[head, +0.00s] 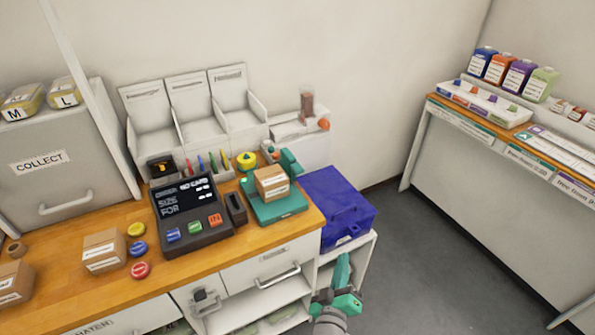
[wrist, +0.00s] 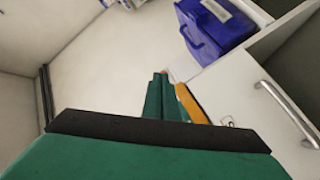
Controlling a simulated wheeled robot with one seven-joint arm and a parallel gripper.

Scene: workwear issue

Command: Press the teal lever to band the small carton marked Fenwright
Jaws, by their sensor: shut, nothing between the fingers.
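A teal banding machine (head: 278,209) stands at the right end of the wooden counter in the head view. A small brown carton (head: 271,184) with a pale label sits on it; the label is too small to read. A teal arm part, which looks like the lever (head: 290,161), rises behind the carton. Whether it is up or pressed I cannot tell. My gripper (head: 342,264) is in front of the counter's right end, below and to the right of the machine, apart from it. Its fingers are shut and empty; they also show in the wrist view (wrist: 159,80), where machine and carton are not seen.
A blue box (head: 336,208) sits right of the machine, beyond the counter end; it also shows in the wrist view (wrist: 208,35). A dark terminal (head: 190,215) and another carton (head: 103,251) stand on the counter (head: 70,290). Grey floor (head: 415,235) is open to the right.

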